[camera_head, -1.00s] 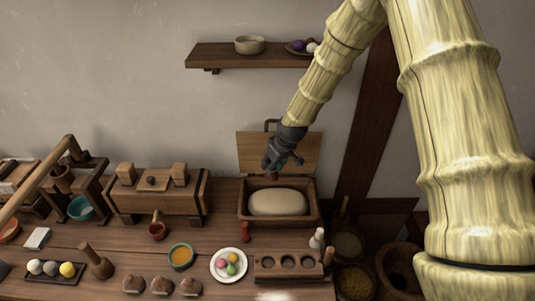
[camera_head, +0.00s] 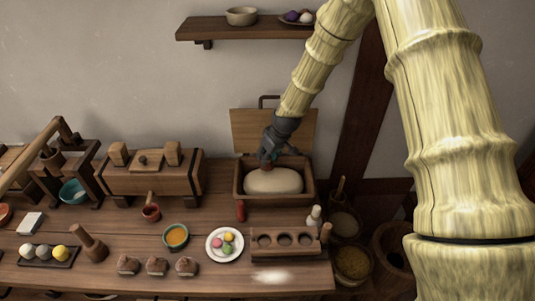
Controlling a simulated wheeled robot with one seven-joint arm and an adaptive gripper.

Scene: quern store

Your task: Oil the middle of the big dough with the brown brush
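The big dough (camera_head: 274,182) is a pale, smooth oval loaf in an open wooden box (camera_head: 276,201) on the table, its lid raised behind it. My dark gripper (camera_head: 267,163) is over the back left part of the dough. It is shut on a small brown piece, which looks like the brown brush (camera_head: 266,168), mostly hidden by the fingers. The brush's lower end is close to the dough; I cannot tell whether it touches. A bowl of orange-yellow liquid (camera_head: 176,236) stands on the table, front left of the box.
A red object (camera_head: 240,210) stands at the box's front left. A plate of coloured balls (camera_head: 224,244), a wooden block with round hollows (camera_head: 285,244) and a white-topped bottle (camera_head: 314,217) stand in front. A shelf (camera_head: 240,29) hangs above.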

